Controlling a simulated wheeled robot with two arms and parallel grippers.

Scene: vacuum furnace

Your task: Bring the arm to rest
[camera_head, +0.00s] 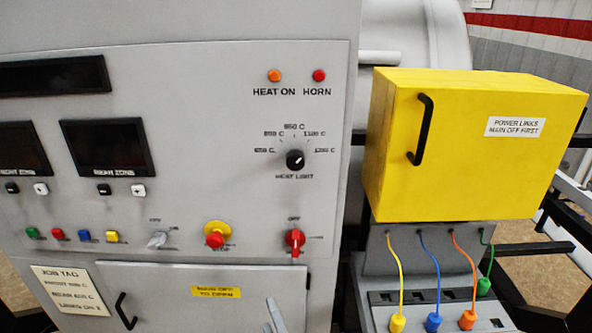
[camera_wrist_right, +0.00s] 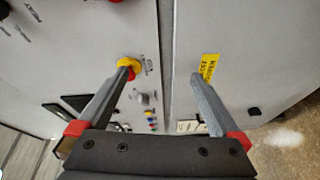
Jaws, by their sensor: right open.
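My right gripper (camera_head: 273,314) shows only as grey fingertips at the bottom edge of the head view, in front of the lower door of the furnace cabinet. In the right wrist view my right gripper (camera_wrist_right: 162,73) has its two grey fingers spread wide, with nothing between them. In that view one fingertip overlaps the red and yellow stop button (camera_wrist_right: 130,64) and the other lies beside the yellow label (camera_wrist_right: 209,66); I cannot tell the distance to the panel. The rest of my right arm is hidden in the head view. My left gripper is not in view.
The grey control panel (camera_head: 200,120) fills the left, with a red switch (camera_head: 295,240) and a stop button (camera_head: 215,236). A black handle (camera_head: 125,311) sits on the lower door. A closed yellow box (camera_head: 460,160) stands right, above coloured cables with plugs (camera_head: 398,322).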

